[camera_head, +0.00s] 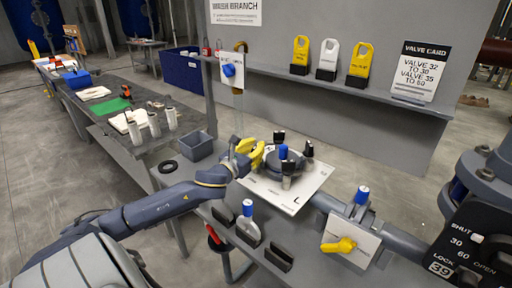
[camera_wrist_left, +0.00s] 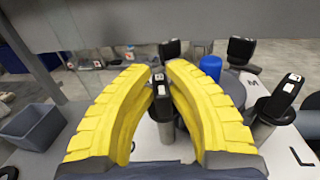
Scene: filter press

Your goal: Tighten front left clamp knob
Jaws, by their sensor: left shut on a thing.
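My left gripper (camera_head: 252,155) reaches in from the left with its yellow curved fingers at the left side of the filter press (camera_head: 284,160). In the left wrist view its two fingers (camera_wrist_left: 160,80) close from both sides on a black-topped clamp knob (camera_wrist_left: 158,88) on a grey post, the near left one. In the head view the fingers hide that knob. Three other black clamp knobs show: near right (camera_head: 288,168), far right (camera_head: 308,149) and far left (camera_head: 279,137). A blue-topped part (camera_head: 283,152) stands between them. My right gripper is not in view.
The press stands on a white plate (camera_head: 295,204) marked L. A grey bin (camera_head: 196,146) is to its left. A yellow-handled valve (camera_head: 340,245) is to the right, a shelf (camera_head: 350,86) behind.

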